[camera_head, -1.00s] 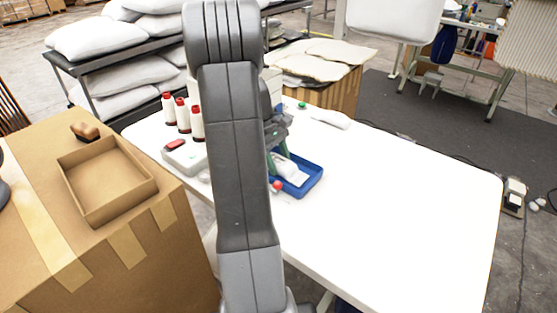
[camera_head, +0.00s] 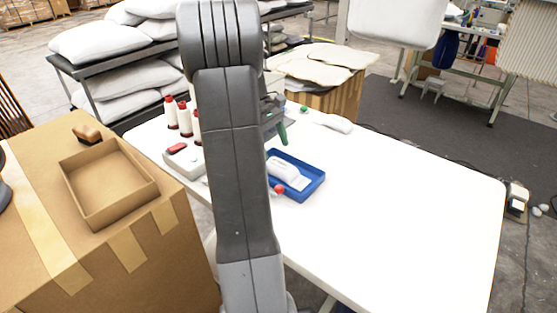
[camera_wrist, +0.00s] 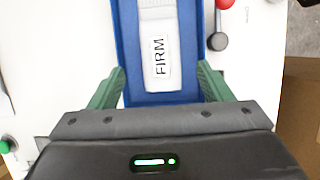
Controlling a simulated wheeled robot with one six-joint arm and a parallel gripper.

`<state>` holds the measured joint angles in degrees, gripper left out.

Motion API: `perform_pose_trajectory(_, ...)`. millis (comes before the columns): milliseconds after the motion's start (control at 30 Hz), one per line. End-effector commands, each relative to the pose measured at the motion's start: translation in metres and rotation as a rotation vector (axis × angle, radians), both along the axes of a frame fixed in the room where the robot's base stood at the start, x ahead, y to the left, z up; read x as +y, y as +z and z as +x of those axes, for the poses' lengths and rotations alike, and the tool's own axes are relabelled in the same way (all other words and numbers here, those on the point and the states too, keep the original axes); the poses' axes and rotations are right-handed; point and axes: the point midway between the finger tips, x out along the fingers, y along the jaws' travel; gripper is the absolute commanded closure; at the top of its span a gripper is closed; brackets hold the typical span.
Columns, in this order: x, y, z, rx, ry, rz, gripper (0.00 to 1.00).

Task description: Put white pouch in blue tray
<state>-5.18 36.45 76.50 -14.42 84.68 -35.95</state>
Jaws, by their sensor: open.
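The white pouch (camera_head: 287,172) lies inside the blue tray (camera_head: 318,187) on the white table. In the wrist view the pouch (camera_wrist: 158,30) is marked "FIRM" and lies lengthwise in the blue tray (camera_wrist: 128,40). My gripper (camera_wrist: 160,82) is open, its green fingers apart on either side of the tray's near end, with nothing held between them. In the head view my arm hides most of the gripper; one green finger (camera_head: 283,133) shows above and behind the tray. The tray's left part is hidden behind my arm.
A red-knobbed thing (camera_head: 279,189) stands close to the tray's front. Red-capped spools (camera_head: 185,118) and a grey box with a red top (camera_head: 180,155) are left of my arm. Another white item (camera_head: 333,123) lies at the back. The table's right side (camera_head: 410,200) is clear.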

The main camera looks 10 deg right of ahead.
Motion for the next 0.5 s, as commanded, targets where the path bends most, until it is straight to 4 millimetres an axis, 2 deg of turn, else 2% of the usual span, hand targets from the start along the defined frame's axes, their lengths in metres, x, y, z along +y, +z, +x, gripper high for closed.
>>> perform_pose_trajectory(100,0.007,0.022,0.007,-0.003,0.002,0.001,0.27)
perform_pose_trajectory(200,0.011,0.036,0.011,-0.002,0.001,0.001,0.27)
perform_pose_trajectory(333,0.014,0.046,0.013,0.001,0.001,0.001,0.27)
perform_pose_trajectory(500,0.015,0.05,0.014,0.001,0.001,0.001,0.27)
